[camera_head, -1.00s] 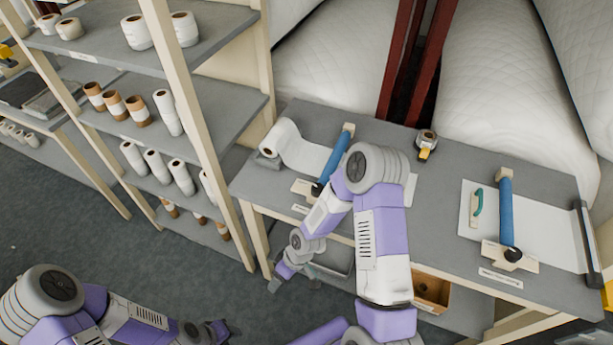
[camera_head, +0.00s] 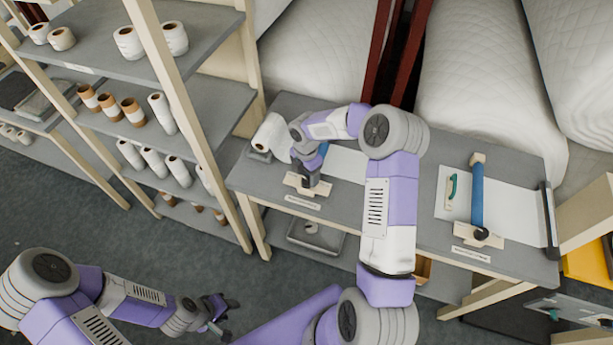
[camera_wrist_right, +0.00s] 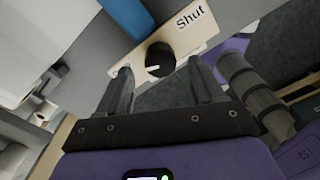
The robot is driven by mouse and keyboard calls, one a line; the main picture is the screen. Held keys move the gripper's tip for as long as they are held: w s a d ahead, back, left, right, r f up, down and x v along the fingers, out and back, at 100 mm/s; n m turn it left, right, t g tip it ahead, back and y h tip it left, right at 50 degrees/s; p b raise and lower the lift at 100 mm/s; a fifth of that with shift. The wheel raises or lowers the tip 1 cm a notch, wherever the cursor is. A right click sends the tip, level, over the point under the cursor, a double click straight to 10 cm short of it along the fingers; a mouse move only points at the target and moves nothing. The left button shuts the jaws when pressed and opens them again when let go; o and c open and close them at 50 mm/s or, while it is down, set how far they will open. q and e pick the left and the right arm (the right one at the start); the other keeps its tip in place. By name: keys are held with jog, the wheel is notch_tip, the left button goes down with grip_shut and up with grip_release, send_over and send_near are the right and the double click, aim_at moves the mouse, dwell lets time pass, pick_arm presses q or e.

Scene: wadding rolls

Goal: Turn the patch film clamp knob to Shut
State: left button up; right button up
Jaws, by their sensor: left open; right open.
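A black round knob (camera_wrist_right: 160,58) with a white pointer mark sits on a beige plate (camera_wrist_right: 205,38) in the right wrist view. The word "Shut" (camera_wrist_right: 190,18) is printed on the plate beyond the knob. The pointer mark lies to the left, not toward that word. My right gripper (camera_wrist_right: 160,70) is open, its fingers on either side of the knob; contact cannot be told. My left gripper (camera_head: 217,314) is open and empty above the floor.
A white roll (camera_head: 272,133) lies behind my right gripper. A second clamp with a blue bar (camera_head: 477,198) and black knob (camera_head: 481,234) stands on the table's right. A shelf with rolls (camera_head: 190,95) is at left. A tray (camera_head: 315,237) sits below the table.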

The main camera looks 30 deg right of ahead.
aim_at(307, 182)
jog(key=shift+f, duration=1.15)
jog(key=c, duration=1.1)
jog(key=shift+o, duration=0.2)
